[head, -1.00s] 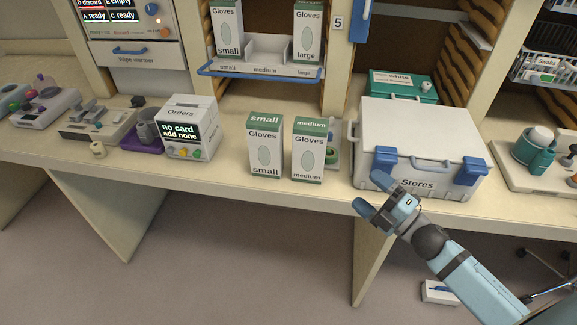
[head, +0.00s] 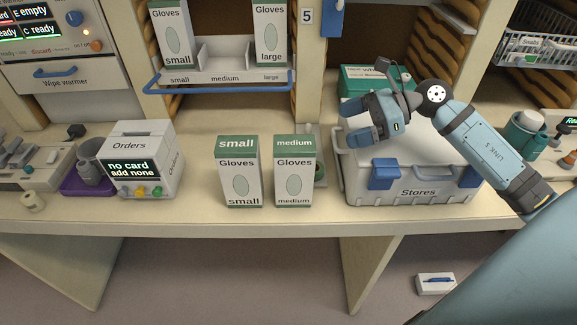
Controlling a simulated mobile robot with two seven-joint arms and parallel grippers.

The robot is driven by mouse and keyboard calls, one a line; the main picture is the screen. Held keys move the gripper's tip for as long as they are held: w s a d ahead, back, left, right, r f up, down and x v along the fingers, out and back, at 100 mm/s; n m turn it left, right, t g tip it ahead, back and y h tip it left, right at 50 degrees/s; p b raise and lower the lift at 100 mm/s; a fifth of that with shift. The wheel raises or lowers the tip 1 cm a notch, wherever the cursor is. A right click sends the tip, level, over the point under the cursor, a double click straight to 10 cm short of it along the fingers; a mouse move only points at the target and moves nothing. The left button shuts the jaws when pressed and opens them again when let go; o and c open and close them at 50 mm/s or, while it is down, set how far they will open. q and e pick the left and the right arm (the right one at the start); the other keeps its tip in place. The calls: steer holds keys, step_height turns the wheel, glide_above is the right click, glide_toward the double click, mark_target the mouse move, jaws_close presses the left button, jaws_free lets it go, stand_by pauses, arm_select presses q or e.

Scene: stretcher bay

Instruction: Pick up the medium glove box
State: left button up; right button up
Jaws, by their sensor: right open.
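The medium glove box (head: 294,172) stands upright on the bench, white with a green top marked "medium". A similar small glove box (head: 239,172) stands just left of it. My right gripper (head: 362,128) is open and empty, above the left part of the Stores box lid, to the right of and higher than the medium glove box. Its fingers point left. My left gripper is not in view.
The white Stores box (head: 420,194) with blue latches stands right of the glove boxes. The glove rack (head: 222,78) behind holds small and large boxes; its medium slot is empty. The Orders box (head: 143,160) stands to the left. Bench front is clear.

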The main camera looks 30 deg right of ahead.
mark_target(298, 142)
steer(key=p+x, duration=0.1)
steer(key=x, duration=0.3)
steer(key=p+x, duration=0.1)
steer(key=x, duration=0.2)
steer(key=p+x, duration=0.1)
steer(key=x, duration=0.3)
steer(key=shift+s+a+f, duration=0.1)
steer(key=shift+a+f, duration=0.2)
steer(key=c, duration=1.6)
